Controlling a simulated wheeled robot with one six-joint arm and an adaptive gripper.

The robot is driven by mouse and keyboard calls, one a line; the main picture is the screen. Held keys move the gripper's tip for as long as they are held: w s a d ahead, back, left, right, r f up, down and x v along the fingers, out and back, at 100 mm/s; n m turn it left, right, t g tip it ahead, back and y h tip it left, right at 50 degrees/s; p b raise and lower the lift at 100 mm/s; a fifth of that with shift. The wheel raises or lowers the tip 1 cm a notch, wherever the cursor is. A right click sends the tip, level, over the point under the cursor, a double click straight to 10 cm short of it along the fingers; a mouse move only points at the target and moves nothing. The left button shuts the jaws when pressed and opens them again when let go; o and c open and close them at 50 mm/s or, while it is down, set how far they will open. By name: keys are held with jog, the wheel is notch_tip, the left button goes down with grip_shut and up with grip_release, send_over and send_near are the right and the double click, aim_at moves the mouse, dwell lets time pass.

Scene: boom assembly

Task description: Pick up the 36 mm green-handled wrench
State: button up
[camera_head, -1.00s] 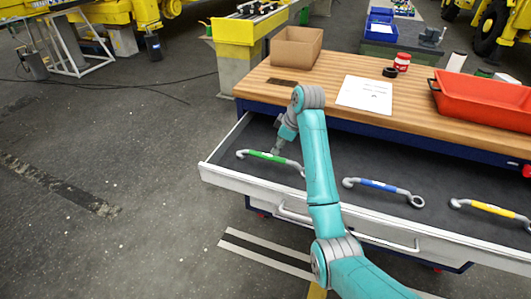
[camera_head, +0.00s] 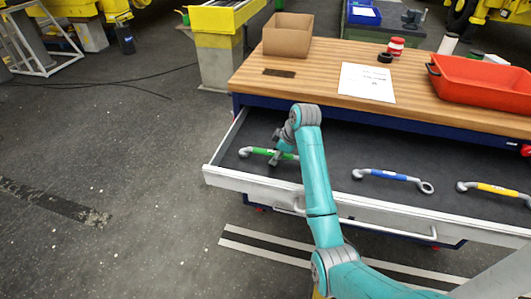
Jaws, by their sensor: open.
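The green-handled wrench (camera_head: 262,151) lies in the open drawer (camera_head: 335,163) at its left end. Its grey left end is clear to see, and its right end is hidden behind my arm. My gripper (camera_head: 275,162) is open and small in view, over the right part of the green handle. I cannot tell whether its fingers stand around the handle or just above it. A blue-handled wrench (camera_head: 388,175) and a yellow-handled wrench (camera_head: 492,188) lie further right in the same drawer.
The wooden bench top (camera_head: 325,70) behind the drawer bears a cardboard box (camera_head: 287,38), a white paper sheet (camera_head: 366,83), a red-and-white can (camera_head: 395,47) and a red tray (camera_head: 485,82). The white drawer front (camera_head: 235,180) rims the near side.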

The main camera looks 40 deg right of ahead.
jog(key=shift+f, duration=0.1)
jog(key=shift+c, duration=0.3)
grip_shut()
jog(key=shift+w, duration=0.1)
